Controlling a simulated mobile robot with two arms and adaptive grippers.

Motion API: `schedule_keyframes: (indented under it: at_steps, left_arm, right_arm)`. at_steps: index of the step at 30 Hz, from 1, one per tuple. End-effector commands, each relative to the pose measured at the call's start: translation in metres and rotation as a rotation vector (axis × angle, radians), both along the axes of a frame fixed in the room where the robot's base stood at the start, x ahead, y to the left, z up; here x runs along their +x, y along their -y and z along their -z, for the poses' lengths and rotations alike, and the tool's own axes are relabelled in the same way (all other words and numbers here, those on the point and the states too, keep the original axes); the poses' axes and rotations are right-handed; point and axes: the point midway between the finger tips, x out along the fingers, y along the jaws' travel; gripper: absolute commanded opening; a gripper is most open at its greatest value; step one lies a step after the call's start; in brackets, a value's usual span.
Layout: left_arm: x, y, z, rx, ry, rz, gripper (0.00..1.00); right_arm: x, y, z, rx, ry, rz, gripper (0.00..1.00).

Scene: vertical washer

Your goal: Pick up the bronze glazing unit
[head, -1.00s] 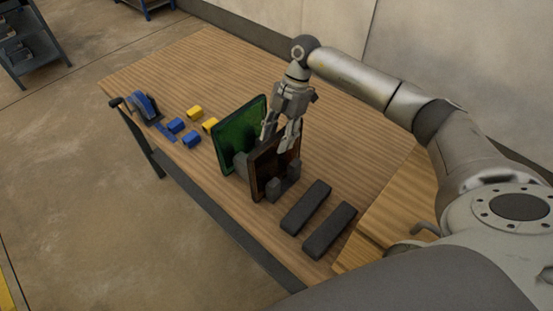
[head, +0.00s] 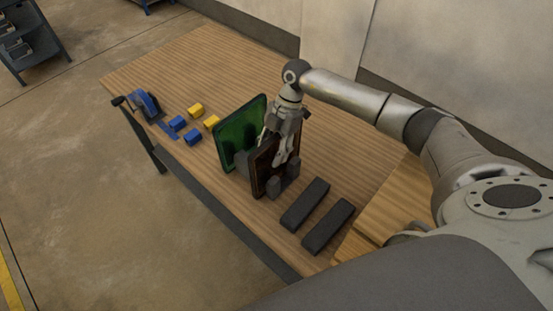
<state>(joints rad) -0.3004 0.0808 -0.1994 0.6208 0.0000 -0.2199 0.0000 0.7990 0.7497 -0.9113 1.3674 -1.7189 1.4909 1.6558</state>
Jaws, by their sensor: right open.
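The bronze glazing unit (head: 262,170) is a dark-framed brown pane standing upright between dark grey holder blocks (head: 273,187) on the wooden table. My right gripper (head: 272,150) comes down over its top edge, fingers open, with one finger on the near face side and another toward the green pane. The fingers overlap the pane in the picture, and I cannot tell whether they touch it. A green glazing unit (head: 240,128) stands upright just left of it. My left gripper is not in view.
Two dark grey bars (head: 327,226) lie on the table right of the holder. Blue blocks (head: 193,137), yellow blocks (head: 196,110) and a blue tool (head: 147,106) lie to the left. The table's far middle (head: 215,70) is clear. A shelf (head: 30,45) stands at upper left.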

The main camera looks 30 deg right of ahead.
Motion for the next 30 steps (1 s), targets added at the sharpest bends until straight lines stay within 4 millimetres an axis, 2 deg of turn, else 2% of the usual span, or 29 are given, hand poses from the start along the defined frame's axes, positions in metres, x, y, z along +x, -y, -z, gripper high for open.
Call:
schedule_keyframes:
  at_steps: [11,14,21,30]
  left_arm:
    - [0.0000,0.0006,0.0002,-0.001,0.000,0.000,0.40]
    - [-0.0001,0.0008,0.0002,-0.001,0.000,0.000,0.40]
    - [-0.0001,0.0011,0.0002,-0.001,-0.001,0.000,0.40]
    - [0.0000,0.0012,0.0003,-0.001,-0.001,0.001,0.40]
  right_arm:
    - [-0.0002,-0.0001,0.0023,0.000,0.000,0.000,0.43]
    - [-0.0002,-0.0002,0.0022,0.000,0.000,0.000,0.33]
    - [-0.0002,-0.0002,0.0022,0.000,0.000,0.000,0.02]
    - [-0.0001,-0.0002,0.0021,0.000,0.000,0.000,0.00]
